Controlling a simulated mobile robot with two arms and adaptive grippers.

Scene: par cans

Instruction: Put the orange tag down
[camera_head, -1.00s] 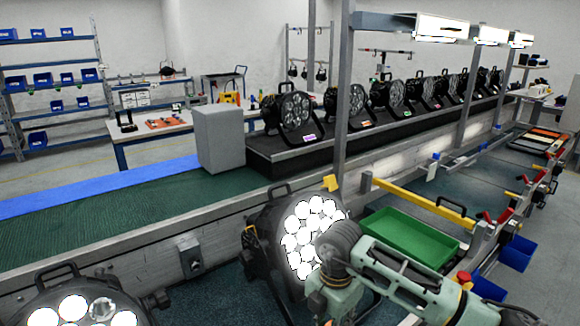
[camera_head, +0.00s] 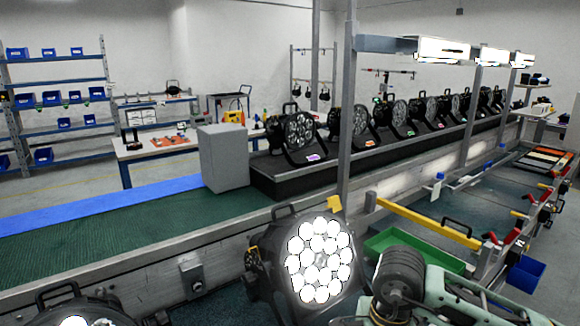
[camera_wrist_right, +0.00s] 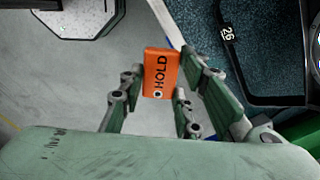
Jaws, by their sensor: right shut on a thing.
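In the right wrist view an orange tag (camera_wrist_right: 161,73) with the word HOLD and a small hole sits between the fingers of my right gripper (camera_wrist_right: 160,88). The gripper is shut on it. Pale grey floor and a dark blue mat edge show behind the tag. In the head view my right arm comes in at the bottom right, but its gripper and the tag are out of sight. My left gripper is in neither view.
A lit par can (camera_head: 315,262) stands at front centre, another (camera_head: 75,308) at bottom left. A green tray (camera_head: 385,240) lies partly behind my arm. A yellow bar (camera_head: 425,218) crosses behind it. The green conveyor belt (camera_head: 120,225) is clear at left.

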